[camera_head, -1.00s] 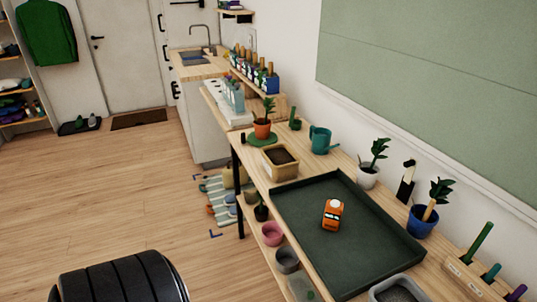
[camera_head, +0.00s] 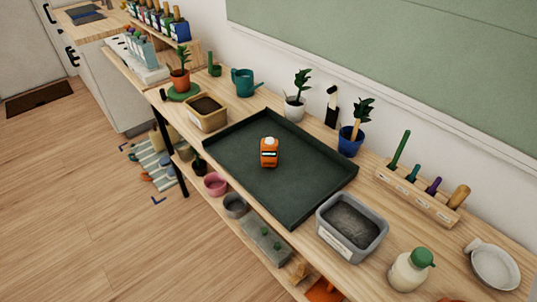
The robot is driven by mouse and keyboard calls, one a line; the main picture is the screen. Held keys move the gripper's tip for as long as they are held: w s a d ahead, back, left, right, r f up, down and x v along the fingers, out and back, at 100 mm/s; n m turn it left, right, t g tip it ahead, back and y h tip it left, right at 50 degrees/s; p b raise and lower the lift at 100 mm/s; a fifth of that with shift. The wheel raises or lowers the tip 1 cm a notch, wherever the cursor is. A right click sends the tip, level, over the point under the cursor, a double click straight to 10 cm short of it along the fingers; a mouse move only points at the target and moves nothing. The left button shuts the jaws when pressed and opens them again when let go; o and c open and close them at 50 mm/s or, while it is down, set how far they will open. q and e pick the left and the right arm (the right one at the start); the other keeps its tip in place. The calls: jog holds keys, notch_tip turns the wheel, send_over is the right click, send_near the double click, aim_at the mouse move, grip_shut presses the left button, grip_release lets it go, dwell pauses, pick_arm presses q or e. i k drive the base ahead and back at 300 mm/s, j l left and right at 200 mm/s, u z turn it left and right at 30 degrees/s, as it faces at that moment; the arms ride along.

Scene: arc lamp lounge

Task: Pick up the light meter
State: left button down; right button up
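The light meter seems to be the small orange device (camera_head: 269,152) with a dark and white band on its face. It lies on the dark green tray (camera_head: 240,178), a little toward the back of the tray's middle. The tray lies on a wooden bench (camera_head: 385,222) along the wall. Nothing covers the orange device. Neither of my grippers is in view.
A grey soil bin (camera_head: 352,228) stands at the tray's right corner. A wooden tool rack (camera_head: 417,193), a green-capped bottle (camera_head: 411,270), potted plants (camera_head: 351,140) and a teal watering can (camera_head: 244,82) surround the tray.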

aim_at(270, 145)
jog(key=i+j+z, duration=0.1)
jog(key=j, duration=0.25)
jog(key=i+j+z, duration=0.25)
jog(key=i+j, duration=0.15)
jog(key=j, duration=0.35)
